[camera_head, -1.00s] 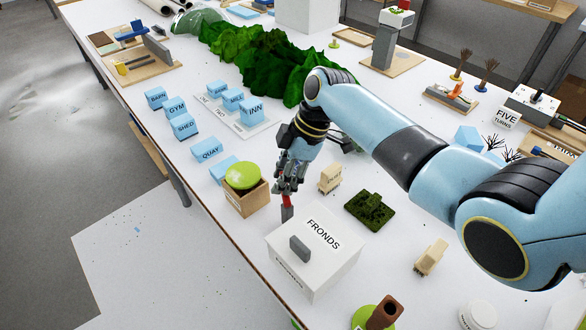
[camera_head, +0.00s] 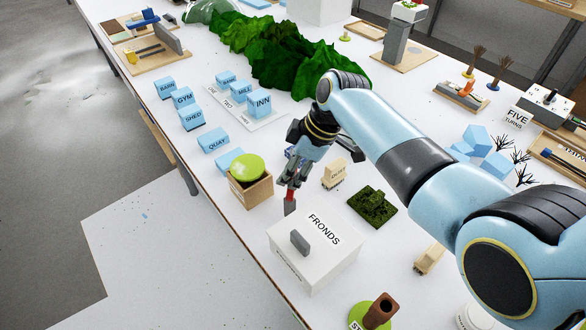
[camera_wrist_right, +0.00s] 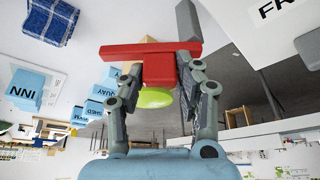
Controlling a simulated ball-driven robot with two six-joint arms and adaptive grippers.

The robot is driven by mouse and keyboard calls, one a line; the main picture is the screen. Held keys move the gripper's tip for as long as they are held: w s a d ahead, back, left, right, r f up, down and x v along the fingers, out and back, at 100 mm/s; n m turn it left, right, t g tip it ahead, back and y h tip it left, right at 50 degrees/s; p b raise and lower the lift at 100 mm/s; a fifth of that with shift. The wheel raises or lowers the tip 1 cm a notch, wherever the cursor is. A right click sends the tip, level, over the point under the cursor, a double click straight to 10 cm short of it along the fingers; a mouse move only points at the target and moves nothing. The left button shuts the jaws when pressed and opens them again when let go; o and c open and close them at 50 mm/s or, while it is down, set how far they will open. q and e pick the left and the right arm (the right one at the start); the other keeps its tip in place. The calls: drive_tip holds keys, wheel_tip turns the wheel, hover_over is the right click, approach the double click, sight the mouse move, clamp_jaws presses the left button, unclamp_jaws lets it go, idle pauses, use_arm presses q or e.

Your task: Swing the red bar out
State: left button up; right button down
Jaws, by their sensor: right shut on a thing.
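The red bar (camera_wrist_right: 150,48) fills the upper middle of the right wrist view, with a red block-like grip below it and a grey post (camera_wrist_right: 188,20) at its right end. My right gripper (camera_wrist_right: 166,72) has its two fingers closed on either side of the red grip. In the head view my right gripper (camera_head: 291,181) points down beside the white FRONDS box (camera_head: 331,256). A little of the red bar (camera_head: 290,194) shows under the fingers, above the grey post (camera_head: 290,208). The fingers hide the rest of the bar there. My left gripper is not in view.
A wooden box (camera_head: 251,194) with a green dome (camera_head: 246,167) stands close left of the gripper. A small tan block (camera_head: 335,174) and a dark green mossy tile (camera_head: 372,206) are to its right. The FRONDS box, with a grey handle (camera_head: 300,242), stands in front.

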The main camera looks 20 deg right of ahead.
drive_tip(key=c, duration=0.9)
unclamp_jaws()
drive_tip(key=v, duration=1.2)
